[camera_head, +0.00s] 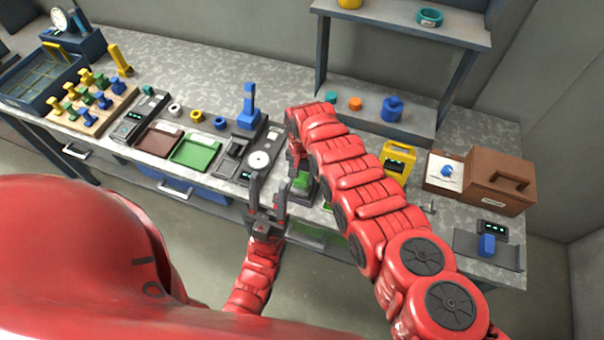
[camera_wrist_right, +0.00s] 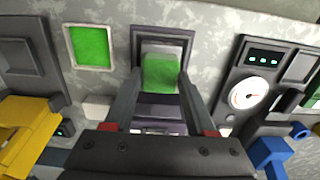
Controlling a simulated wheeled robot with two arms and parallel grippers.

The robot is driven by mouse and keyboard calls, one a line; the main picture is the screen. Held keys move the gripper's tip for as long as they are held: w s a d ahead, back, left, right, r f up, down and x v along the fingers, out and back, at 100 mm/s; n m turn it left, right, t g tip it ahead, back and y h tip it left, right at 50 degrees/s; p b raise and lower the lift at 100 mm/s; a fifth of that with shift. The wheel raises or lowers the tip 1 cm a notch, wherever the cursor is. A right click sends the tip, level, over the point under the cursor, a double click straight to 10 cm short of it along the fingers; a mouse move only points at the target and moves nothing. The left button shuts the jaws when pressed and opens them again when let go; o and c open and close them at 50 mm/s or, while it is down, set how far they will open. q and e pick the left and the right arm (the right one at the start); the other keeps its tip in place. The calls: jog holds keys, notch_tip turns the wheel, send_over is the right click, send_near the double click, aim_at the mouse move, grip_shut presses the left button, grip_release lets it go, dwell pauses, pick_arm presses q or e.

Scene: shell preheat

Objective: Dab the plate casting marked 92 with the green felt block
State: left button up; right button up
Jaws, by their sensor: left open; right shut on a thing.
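The green felt block (camera_wrist_right: 161,73) is between the two fingers of my right gripper (camera_wrist_right: 158,85), which is shut on it. It sits over a dark framed holder (camera_wrist_right: 146,48); I cannot tell whether it touches it. In the head view the block (camera_head: 302,184) shows partly under my right gripper (camera_head: 299,170), with my red arm hiding much around it. My left gripper (camera_head: 268,192) is open and empty at the bench's front edge, fingers pointing up. I cannot read a 92 anywhere, so I cannot pick out the plate casting.
A green square panel (camera_wrist_right: 91,46) lies beside the holder. On its other side is a unit with a white round dial (camera_head: 259,160). A yellow device (camera_head: 397,160) and a brown case (camera_head: 497,181) stand to the right. A board of coloured pieces (camera_head: 91,105) is at the left.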

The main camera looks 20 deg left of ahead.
jog(key=shift+f+b, duration=0.5)
dwell(1.9)
jog(key=shift+r, duration=0.1)
jog(key=shift+r+p, duration=0.95)
jog(key=shift+p, duration=0.1)
notch_tip(320, 180, up, 5)
jog(key=p, duration=0.4)
jog(key=shift+r+p, duration=0.1)
jog(key=shift+p, duration=0.3)
